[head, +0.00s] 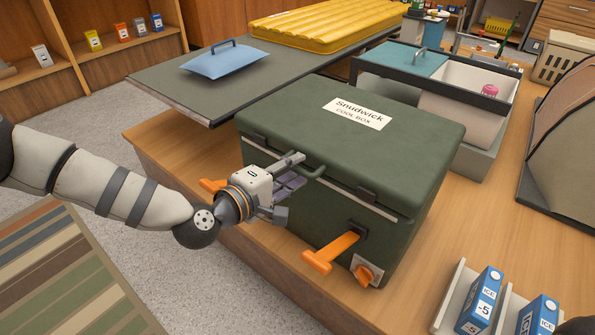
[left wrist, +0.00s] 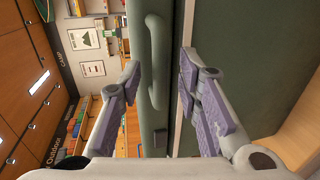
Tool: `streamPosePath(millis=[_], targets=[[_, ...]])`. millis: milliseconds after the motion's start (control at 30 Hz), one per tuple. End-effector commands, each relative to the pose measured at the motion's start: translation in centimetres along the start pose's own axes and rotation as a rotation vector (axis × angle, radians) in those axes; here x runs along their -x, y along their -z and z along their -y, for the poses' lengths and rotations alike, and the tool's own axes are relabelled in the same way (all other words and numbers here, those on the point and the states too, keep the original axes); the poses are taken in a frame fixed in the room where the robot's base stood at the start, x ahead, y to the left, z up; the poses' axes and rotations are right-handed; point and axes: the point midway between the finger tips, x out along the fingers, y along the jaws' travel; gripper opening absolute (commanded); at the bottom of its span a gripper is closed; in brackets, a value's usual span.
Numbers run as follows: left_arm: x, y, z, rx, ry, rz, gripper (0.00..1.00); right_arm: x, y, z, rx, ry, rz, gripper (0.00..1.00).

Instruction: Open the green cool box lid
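The green cool box (head: 300,215) stands on the wooden counter. Its lid (head: 400,140), with a white name label, is closed. A green handle (head: 312,172) is on the lid's front edge and shows upright in the left wrist view (left wrist: 157,60). My left gripper (head: 288,171) is open at the lid's front edge, with its fingers on either side of the handle in the left wrist view (left wrist: 160,82). Contact cannot be told. Two orange latches stick out from the front, the right one (head: 331,254) plain, the left one (head: 212,185) partly hidden. My right gripper is not in view.
An orange tap (head: 365,274) is low on the box front. A grey cooler (head: 470,155) with a teal lid stands behind, a tent (head: 565,150) to the right. Blue ice packs (head: 482,300) are at front right. A dark table (head: 170,85) is at back left.

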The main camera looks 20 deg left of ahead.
Motion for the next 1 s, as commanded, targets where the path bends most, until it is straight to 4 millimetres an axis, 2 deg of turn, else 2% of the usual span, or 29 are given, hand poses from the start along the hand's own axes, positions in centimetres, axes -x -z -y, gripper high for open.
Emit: streamPosePath(millis=[133, 367, 500, 533, 833, 1000], targets=[[-1.2, -0.1, 0.0, 0.0, 0.0, 0.001, 0.31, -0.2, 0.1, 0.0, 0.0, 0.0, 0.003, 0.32], [-1.3, 0.0, 0.0, 0.0, 0.0, 0.001, 0.31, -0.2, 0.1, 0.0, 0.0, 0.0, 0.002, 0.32], [-1.3, 0.0, 0.0, 0.0, 0.0, 0.001, 0.02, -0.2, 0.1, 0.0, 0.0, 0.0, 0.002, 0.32], [-1.2, 0.0, 0.0, 0.0, 0.0, 0.001, 0.0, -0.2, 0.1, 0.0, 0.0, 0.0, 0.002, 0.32], [-1.2, -0.1, -0.5, -0.001, 0.005, 0.001, 0.0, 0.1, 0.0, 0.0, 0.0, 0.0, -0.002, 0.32], [-0.9, 0.0, -3.0, -0.005, 0.043, 0.0, 0.0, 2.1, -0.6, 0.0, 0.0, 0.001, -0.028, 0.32]])
